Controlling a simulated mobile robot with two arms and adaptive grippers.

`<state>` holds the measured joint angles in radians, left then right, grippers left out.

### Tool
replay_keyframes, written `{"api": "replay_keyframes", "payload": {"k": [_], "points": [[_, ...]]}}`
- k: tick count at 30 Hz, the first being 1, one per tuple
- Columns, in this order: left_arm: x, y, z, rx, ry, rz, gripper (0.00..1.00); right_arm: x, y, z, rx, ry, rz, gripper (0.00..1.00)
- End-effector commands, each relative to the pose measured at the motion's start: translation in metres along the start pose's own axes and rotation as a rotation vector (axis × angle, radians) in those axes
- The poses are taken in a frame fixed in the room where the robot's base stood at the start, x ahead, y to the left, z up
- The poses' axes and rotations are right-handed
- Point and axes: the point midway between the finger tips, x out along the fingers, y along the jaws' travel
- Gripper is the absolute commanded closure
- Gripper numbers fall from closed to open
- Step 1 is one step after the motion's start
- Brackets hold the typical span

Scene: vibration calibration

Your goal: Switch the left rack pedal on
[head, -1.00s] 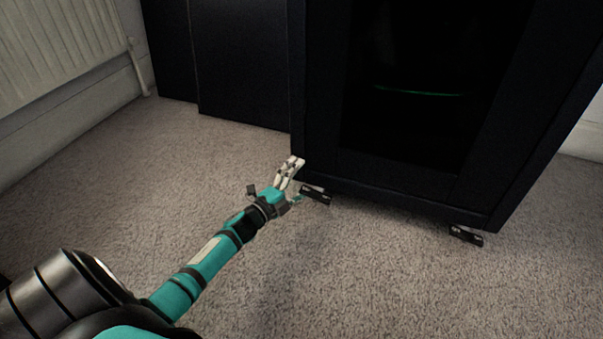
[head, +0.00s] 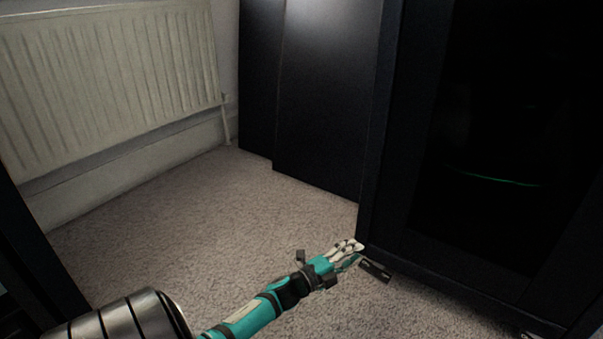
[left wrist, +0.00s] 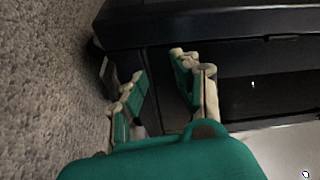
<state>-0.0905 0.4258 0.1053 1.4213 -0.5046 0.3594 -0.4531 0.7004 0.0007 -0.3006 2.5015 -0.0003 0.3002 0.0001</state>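The left rack pedal (head: 376,271) is a small dark bar with light marks, on the carpet at the front left foot of the black rack (head: 398,110). My left gripper (head: 354,254) has its fingers spread and empty, just left of the pedal and close to the rack's corner. Whether it touches the pedal I cannot tell. In the left wrist view, the two fingers (left wrist: 160,66) stand apart, pointing at the rack's dark base. A dark plate (left wrist: 108,74) beside the left finger may be the pedal. My right gripper is not in view.
A dark cabinet (head: 325,100) stands left of the rack. A white radiator (head: 105,80) hangs on the left wall. The carpet (head: 190,235) between them is clear. A thin green light line (head: 495,179) shows behind the rack's dark front.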

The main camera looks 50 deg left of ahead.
Motion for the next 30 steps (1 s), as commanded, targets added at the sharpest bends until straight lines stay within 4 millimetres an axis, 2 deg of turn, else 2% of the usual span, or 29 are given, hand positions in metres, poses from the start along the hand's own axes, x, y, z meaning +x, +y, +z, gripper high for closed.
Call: {"api": "replay_keyframes", "payload": {"k": [30], "points": [[-0.074,-0.003,0.0,0.0,-0.004,0.011,0.69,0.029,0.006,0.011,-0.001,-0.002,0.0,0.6]]}}
